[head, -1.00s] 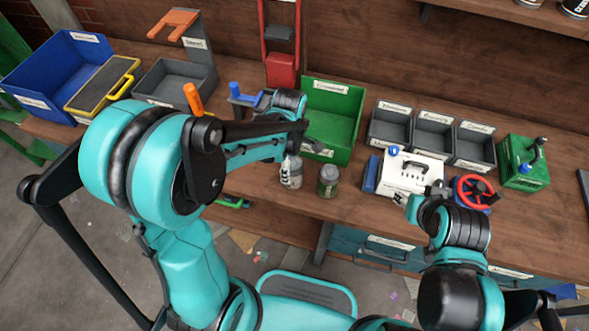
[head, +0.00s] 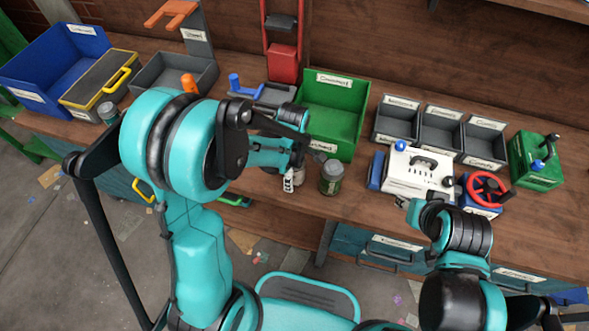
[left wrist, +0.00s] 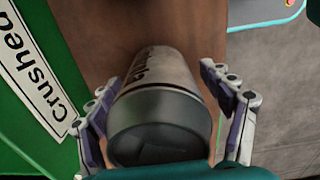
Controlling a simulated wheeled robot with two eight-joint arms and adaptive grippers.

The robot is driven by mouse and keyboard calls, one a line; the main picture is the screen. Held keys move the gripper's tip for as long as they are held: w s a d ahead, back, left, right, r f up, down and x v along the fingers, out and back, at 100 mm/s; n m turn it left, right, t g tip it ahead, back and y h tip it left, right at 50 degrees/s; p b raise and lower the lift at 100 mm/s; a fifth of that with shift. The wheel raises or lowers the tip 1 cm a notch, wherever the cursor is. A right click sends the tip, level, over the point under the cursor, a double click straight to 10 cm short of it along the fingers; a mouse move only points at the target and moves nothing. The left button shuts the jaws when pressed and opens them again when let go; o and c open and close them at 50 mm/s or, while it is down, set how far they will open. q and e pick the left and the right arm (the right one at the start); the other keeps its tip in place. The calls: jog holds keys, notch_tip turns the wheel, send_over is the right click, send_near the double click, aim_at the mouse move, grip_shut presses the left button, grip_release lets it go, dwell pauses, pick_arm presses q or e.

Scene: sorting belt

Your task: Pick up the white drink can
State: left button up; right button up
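The white drink can (head: 299,175) stands on the wooden bench in front of the green bin, largely hidden by my left gripper (head: 291,178) in the head view. In the left wrist view the can (left wrist: 168,75), pale with dark lettering and a grey metal end, lies between the two fingers of my left gripper (left wrist: 165,118). The fingers are spread on either side of it, and a gap shows at the right finger. A dark grey-green can (head: 331,178) stands just right of it. My right arm is at the lower right; its gripper's fingers are not clear.
The green bin (head: 358,104) labelled "Crushed" is close behind the cans. A white box with a handle (head: 416,179) and a red wheel (head: 489,189) stand to the right. Another can (head: 108,113) stands at the far left, near the blue bin (head: 35,61).

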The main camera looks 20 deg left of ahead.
pick_arm(q)
jog(key=c, duration=0.8)
